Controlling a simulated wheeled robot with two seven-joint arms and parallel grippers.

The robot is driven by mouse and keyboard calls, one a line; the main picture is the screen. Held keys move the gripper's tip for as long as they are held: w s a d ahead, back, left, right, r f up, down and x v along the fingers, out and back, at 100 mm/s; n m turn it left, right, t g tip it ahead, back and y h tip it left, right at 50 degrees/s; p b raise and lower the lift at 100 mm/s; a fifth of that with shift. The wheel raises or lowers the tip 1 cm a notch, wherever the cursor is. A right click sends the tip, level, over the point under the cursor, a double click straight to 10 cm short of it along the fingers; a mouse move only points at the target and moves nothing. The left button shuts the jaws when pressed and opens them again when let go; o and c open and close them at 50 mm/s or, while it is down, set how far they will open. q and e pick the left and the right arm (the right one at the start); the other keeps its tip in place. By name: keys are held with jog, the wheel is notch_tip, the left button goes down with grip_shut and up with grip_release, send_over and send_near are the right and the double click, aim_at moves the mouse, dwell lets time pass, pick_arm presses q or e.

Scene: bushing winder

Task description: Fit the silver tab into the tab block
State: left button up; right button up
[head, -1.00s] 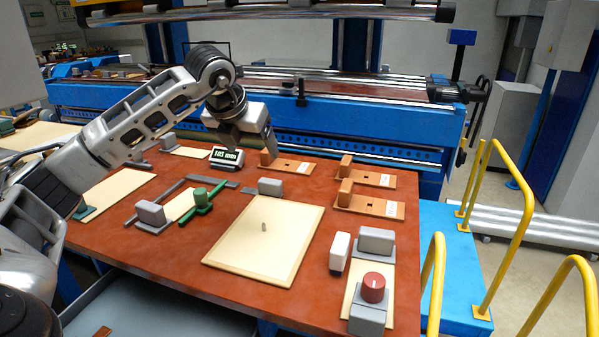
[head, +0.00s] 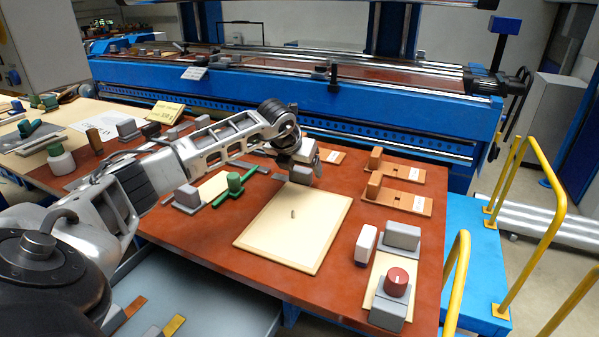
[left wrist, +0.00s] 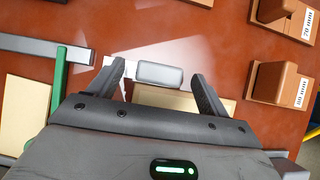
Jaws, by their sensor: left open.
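A small silver strip (head: 152,331) lies in the grey tray at the lower left of the head view, between a copper-coloured strip (head: 128,313) and a brass-coloured one (head: 174,325); it looks like the silver tab. I cannot tell for sure which thing is the tab block. My left gripper (head: 302,167) is over the far edge of the cream board (head: 265,235). In the left wrist view the open left gripper (left wrist: 157,70) has its fingers on either side of a grey block (left wrist: 159,74), which seems ungripped. My right gripper is out of view.
Brown slotted blocks (head: 405,202) with labels stand at the right. A green-handled piece (head: 235,184) is left of the board. A white block (head: 365,246) and a red knob (head: 397,280) are at the front right. Yellow rails (head: 520,230) stand beyond the table's right side.

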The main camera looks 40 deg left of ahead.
pick_arm(q)
jog(key=shift+x, duration=1)
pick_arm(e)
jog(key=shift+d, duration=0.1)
pick_arm(q)
jog(key=shift+c, duration=0.4)
jog(key=c, duration=1)
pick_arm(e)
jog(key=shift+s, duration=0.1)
pick_arm(q)
jog(key=shift+r, duration=0.15)
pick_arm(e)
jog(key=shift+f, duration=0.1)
